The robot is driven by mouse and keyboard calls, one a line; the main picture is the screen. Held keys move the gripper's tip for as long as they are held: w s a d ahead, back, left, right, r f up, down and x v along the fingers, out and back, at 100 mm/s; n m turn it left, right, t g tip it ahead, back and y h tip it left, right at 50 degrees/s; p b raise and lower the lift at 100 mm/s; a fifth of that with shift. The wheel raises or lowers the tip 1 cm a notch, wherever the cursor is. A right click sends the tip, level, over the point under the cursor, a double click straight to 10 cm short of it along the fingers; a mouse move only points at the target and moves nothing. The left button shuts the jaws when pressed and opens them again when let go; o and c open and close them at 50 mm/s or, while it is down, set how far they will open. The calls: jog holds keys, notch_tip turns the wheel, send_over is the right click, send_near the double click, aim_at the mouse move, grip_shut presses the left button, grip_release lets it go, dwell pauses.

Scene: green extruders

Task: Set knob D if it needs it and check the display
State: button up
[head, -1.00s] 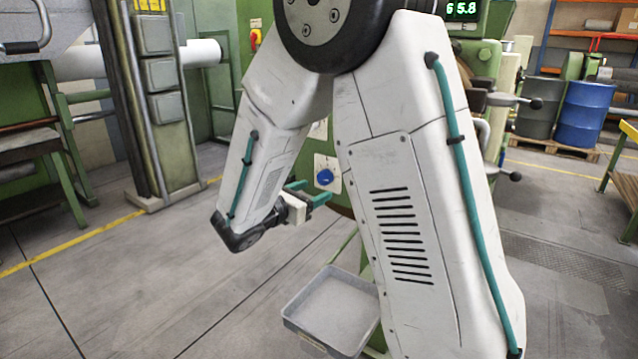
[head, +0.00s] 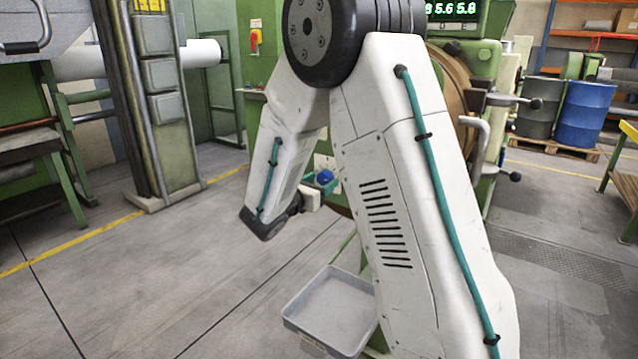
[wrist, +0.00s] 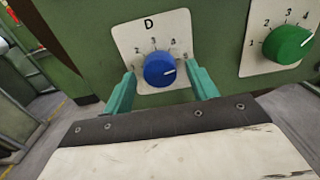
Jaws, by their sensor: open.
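Blue knob D (wrist: 160,69) sits on a white plate (wrist: 124,38) marked D with a numbered scale. My gripper (wrist: 161,72) is open, with one teal finger on each side of the knob in the picture and gaps between. I cannot tell whether the tips reach past its face. In the head view, the knob (head: 325,176) shows between the fingers. The display (head: 451,9) shows green digits ending 5.6 5.8; its left part is hidden by my arm.
A green knob (wrist: 289,44) on its own numbered plate is to the right of knob D. A grey tray (head: 331,312) is below my arm. Blue and dark drums (head: 583,115) stand on a pallet at the back right. The floor on the left is clear.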

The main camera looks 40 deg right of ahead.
jog(key=c, duration=1)
jog(key=shift+n, duration=0.4)
jog(key=n, duration=1.1)
jog(key=shift+s, duration=0.1)
jog(key=shift+r+n, duration=0.1)
jog(key=shift+n, duration=1.8)
